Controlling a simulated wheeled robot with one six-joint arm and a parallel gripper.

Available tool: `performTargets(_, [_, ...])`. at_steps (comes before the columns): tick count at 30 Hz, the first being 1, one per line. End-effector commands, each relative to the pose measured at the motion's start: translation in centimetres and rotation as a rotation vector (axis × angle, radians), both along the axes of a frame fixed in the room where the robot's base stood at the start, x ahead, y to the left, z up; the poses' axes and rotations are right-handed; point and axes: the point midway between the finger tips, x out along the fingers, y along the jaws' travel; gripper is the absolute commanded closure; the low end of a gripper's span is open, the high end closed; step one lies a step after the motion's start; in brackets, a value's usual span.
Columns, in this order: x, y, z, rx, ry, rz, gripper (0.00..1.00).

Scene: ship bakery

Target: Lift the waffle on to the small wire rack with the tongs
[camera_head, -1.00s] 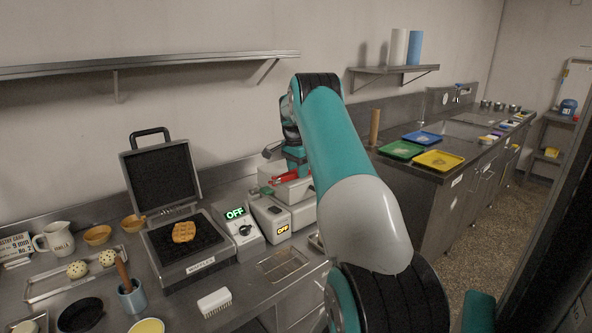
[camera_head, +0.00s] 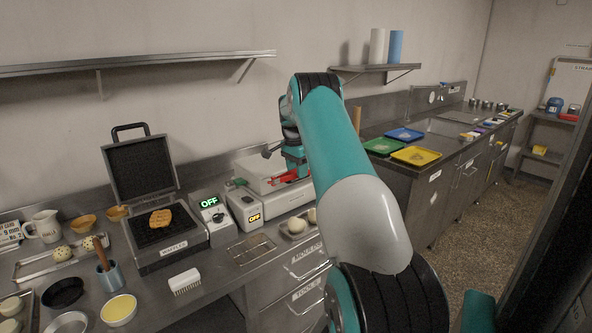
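The golden waffle (camera_head: 158,218) lies on the dark lower plate of the open waffle iron (camera_head: 172,251) at left. A small wire rack (camera_head: 252,250) lies flat on the steel counter, right of the iron, and looks empty. My gripper (camera_head: 293,168) is in front of the pale boxy equipment at the back of the counter, right of the iron and apart from the waffle. A red part (camera_head: 282,178) shows at its end; I cannot tell whether it is the tongs or part of the gripper. My arm hides much of this area, and the fingers are too small to read.
Control boxes showing OFF (camera_head: 212,214) stand between iron and rack.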

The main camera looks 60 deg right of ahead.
Motion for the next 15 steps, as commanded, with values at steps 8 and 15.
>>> performTargets(8, [0.4,2.9,0.7,0.043,-0.014,0.083,0.61])
performTargets(15, [0.2,6.9,1.7,0.115,-0.031,0.201,0.61])
